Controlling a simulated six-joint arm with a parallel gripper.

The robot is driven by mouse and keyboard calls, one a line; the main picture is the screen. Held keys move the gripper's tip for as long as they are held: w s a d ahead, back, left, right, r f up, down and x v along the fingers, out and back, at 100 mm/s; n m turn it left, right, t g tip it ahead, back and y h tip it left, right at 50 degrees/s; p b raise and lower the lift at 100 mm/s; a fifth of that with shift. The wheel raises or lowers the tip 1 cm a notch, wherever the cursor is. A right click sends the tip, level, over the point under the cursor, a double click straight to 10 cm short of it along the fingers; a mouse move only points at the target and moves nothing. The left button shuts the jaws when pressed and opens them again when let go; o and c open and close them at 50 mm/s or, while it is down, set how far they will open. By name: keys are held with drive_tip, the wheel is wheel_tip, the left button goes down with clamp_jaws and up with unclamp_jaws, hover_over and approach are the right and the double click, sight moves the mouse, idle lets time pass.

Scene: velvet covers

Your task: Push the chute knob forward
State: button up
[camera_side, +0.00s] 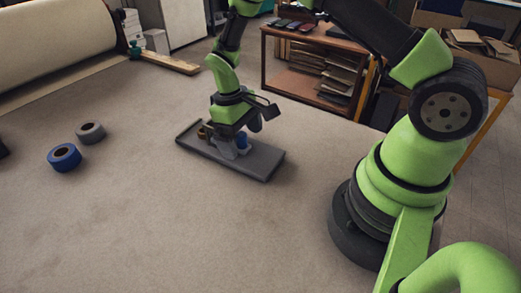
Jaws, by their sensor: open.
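I cannot pick out the chute knob for certain. A dark grey tray (262,168) lies on the beige surface near the middle of the view. A small blue thing (243,140) and a small brownish ring (203,132) are on the tray. My gripper (241,139) points down over the middle of the tray, close to the blue thing. Its jaws are open. The gripper hides part of the tray, and I cannot tell whether it touches anything there.
A blue tape roll (64,157) and a grey tape roll (90,132) lie at the left. A large cream roll (60,35) is at the upper left, near a wooden bar (165,60). A wooden shelf unit (315,75) stands behind. The front left surface is clear.

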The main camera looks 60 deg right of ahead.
drive_tip(key=shift+r, duration=3)
drive_tip(key=shift+r, duration=0.4)
drive_tip(key=s+a+r+m+t+y, duration=0.1)
drive_tip(key=s+r+m+t, duration=0.3)
drive_tip(key=r, duration=0.6)
drive_tip(key=s+a+r+t, duration=0.2)
drive_tip(key=s+r+t, duration=0.1)
drive_tip(key=s+r, duration=0.5)
drive_tip(key=s, duration=0.1)
drive_tip(key=s+r+t, duration=0.1)
drive_tip(key=s, duration=0.1)
drive_tip(key=s+a+r+t+y, duration=0.1)
drive_tip(key=s, duration=0.1)
drive_tip(key=shift+s+r+m, duration=0.1)
drive_tip(key=shift+r+m, duration=0.15)
drive_tip(key=shift+m, duration=0.15)
